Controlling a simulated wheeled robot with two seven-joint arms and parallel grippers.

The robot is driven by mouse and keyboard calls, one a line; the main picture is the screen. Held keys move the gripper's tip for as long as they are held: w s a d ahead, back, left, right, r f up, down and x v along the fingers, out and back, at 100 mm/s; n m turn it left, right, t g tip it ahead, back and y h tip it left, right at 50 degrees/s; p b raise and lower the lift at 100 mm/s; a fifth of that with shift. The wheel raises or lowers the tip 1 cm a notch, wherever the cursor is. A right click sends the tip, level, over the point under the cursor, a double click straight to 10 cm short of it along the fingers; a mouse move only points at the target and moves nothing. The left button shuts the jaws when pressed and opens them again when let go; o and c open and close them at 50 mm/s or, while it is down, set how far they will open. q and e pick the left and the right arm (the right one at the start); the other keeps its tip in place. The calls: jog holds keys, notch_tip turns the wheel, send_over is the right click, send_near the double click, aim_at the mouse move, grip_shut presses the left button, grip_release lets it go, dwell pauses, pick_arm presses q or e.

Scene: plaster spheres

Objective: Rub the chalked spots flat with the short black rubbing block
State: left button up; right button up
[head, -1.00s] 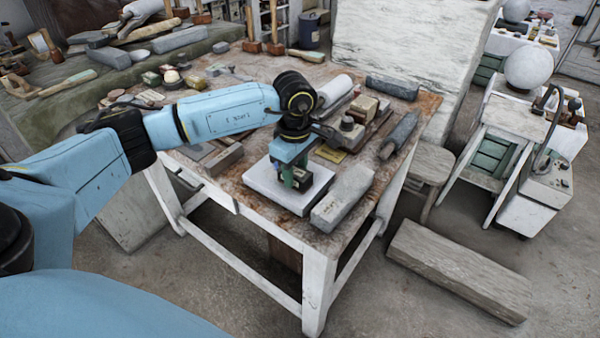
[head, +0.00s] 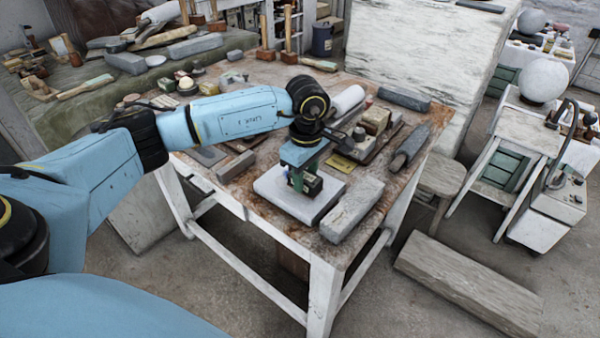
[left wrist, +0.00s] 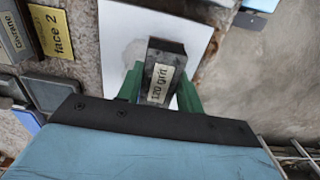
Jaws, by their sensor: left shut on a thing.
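My left gripper (head: 304,184) has green fingers and is shut on a short black block (left wrist: 167,58). The block's label reads "120 grit" in the left wrist view. The gripper points down over a flat white slab (head: 271,187) on the table; the block is at or just above its top, and I cannot tell if they touch. The slab's pale face (left wrist: 115,30) also shows in the left wrist view. A faint grey round spot (left wrist: 133,50) lies on it, partly behind the block. Any spot under the block is hidden. My right gripper is not in view.
A long grey stone block (head: 352,208) lies close to the slab's right side. A yellow "face 2" card (left wrist: 52,32) lies near it. Other blocks and tools crowd the table behind. The white-legged table's (head: 320,298) front edge is close to the slab.

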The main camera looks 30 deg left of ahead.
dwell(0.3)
pick_arm(q)
jog(key=shift+w+a+f+b, duration=0.1)
jog(key=shift+w+a+b, duration=0.6)
jog(key=shift+a, duration=0.25)
jog(key=shift+w+a+b, duration=0.25)
jog(key=shift+w+a, duration=0.1)
jog(key=shift+a, duration=0.25)
jog(key=shift+w+a+b, duration=0.3)
jog(key=shift+a, duration=0.35)
jog(key=shift+w+a+b, duration=0.25)
jog(key=shift+w+a, duration=0.1)
jog(key=shift+a, duration=0.25)
jog(key=shift+f+b, duration=0.45)
jog(key=shift+f, duration=0.2)
